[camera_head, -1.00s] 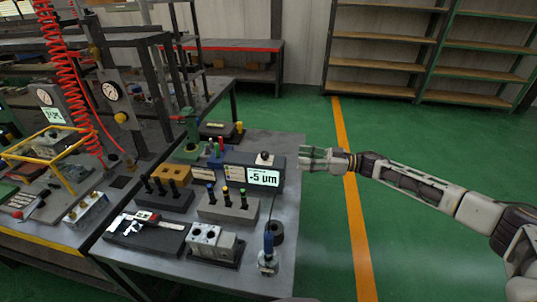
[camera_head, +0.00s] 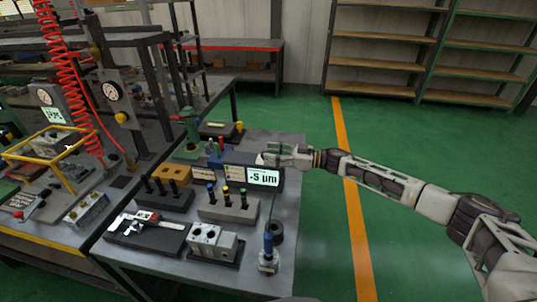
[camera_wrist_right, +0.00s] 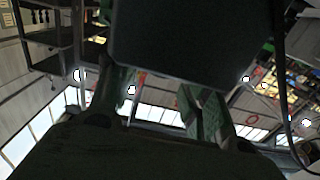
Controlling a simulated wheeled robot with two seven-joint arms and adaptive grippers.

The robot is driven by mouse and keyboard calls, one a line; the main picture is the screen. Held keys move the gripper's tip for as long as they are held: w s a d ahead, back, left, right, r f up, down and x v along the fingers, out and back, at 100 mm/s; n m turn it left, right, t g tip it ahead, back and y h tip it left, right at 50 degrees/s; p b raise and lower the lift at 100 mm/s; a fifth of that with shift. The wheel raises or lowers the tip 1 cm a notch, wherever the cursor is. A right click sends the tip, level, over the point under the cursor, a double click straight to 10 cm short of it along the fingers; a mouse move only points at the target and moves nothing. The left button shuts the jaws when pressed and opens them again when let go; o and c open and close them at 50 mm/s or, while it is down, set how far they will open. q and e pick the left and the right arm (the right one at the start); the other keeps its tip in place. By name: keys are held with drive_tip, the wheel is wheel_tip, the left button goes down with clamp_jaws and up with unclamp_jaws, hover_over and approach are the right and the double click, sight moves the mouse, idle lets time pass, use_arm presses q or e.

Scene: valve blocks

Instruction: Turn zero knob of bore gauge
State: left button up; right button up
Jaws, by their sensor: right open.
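The bore gauge's display box (camera_head: 237,172) stands at the right rear of the metal table, its lit screen (camera_head: 263,177) reading -5 µm. My right gripper (camera_head: 270,157) is open at the top of this box, its fingers pointing left. The zero knob on top is hidden behind or between the fingers, and I cannot tell if they touch it. In the right wrist view a dark box-like shape (camera_wrist_right: 185,40) fills the upper middle, with the greenish fingers of my right gripper (camera_wrist_right: 160,100) spread below it.
Blocks with coloured plugs (camera_head: 228,207) and black pins (camera_head: 164,195) stand left of the probe. A grey valve block (camera_head: 213,242) sits near the front edge. A black ring (camera_head: 277,232) lies behind the probe. The floor right of the table is free.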

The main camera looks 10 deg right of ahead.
drive_tip(key=shift+x, duration=0.75)
drive_tip(key=shift+c, duration=0.2)
drive_tip(key=c, duration=1)
